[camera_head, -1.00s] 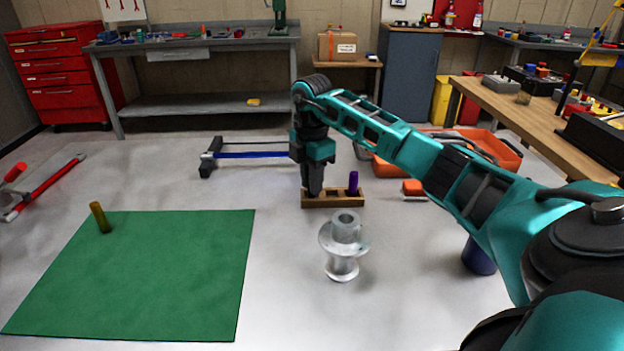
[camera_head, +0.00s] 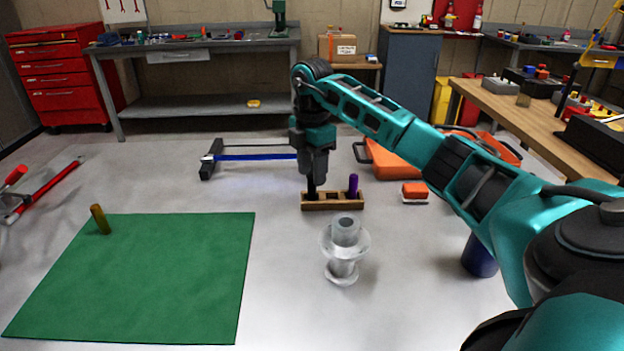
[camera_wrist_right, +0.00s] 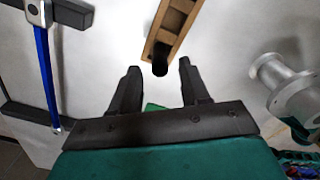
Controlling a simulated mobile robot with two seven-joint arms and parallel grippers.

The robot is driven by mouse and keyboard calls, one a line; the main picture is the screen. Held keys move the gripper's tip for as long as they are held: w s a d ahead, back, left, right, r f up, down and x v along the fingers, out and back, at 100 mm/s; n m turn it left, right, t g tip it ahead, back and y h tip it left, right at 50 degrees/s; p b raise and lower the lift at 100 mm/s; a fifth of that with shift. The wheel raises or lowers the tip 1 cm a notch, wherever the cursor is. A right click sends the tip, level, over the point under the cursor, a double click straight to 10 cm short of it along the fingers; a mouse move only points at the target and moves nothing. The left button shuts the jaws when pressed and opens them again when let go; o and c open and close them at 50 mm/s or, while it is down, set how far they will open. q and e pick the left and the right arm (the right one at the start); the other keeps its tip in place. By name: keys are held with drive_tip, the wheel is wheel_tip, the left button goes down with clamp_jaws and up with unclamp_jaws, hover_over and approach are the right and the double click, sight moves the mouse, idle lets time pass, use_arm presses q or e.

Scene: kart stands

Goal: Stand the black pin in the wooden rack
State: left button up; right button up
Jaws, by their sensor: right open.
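The black pin (camera_head: 311,188) stands upright in the left end of the wooden rack (camera_head: 333,207). In the right wrist view the black pin (camera_wrist_right: 160,62) shows as a dark round end at the near end of the rack (camera_wrist_right: 172,20). My right gripper (camera_head: 313,180) is just above the pin, pointing down. Its two fingers are apart, on either side of the pin in the wrist view, and hold nothing. The pin's lower end is hidden in the rack. My left gripper is not in view.
A purple pin (camera_head: 353,185) stands in the rack near its right end. A grey metal spool (camera_head: 343,262) stands in front. A blue-barred clamp (camera_head: 250,156) and orange case (camera_head: 392,162) lie behind.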

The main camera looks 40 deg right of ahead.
wheel_tip(320, 180, up, 8)
drive_tip(key=shift+r+p, duration=0.2)
drive_tip(key=shift+p, duration=0.2)
idle(0.4)
